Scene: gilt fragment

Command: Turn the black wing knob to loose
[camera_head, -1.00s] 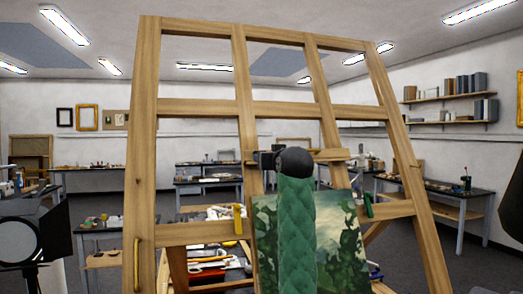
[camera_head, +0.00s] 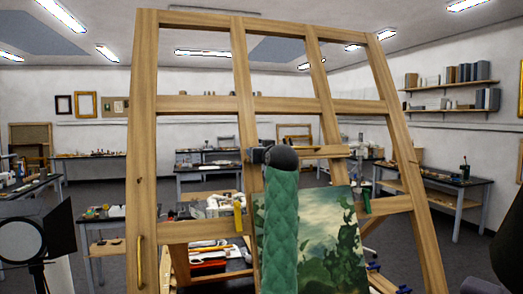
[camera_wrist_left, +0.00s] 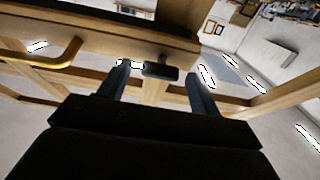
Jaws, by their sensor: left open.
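The black wing knob (camera_wrist_left: 160,71) shows in the left wrist view as a short dark bar on a wooden part of the easel. My left gripper (camera_wrist_left: 158,78) is open, with one finger on each side of the knob in that view; I cannot tell whether either finger touches it. In the head view my left arm, in a green quilted sleeve with a dark rounded end, rises in front of the easel (camera_head: 143,120). Only a dark bit of the left gripper (camera_head: 256,155) shows there by the small wooden crosspiece (camera_head: 318,152), and the knob is hidden. My right gripper is not seen.
A green landscape painting (camera_head: 335,235) stands on the easel, partly behind my arm. A brass handle (camera_wrist_left: 62,56) lies left of the fingers in the wrist view. A black lamp (camera_head: 25,235) stands at left. Benches with tools line the room behind.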

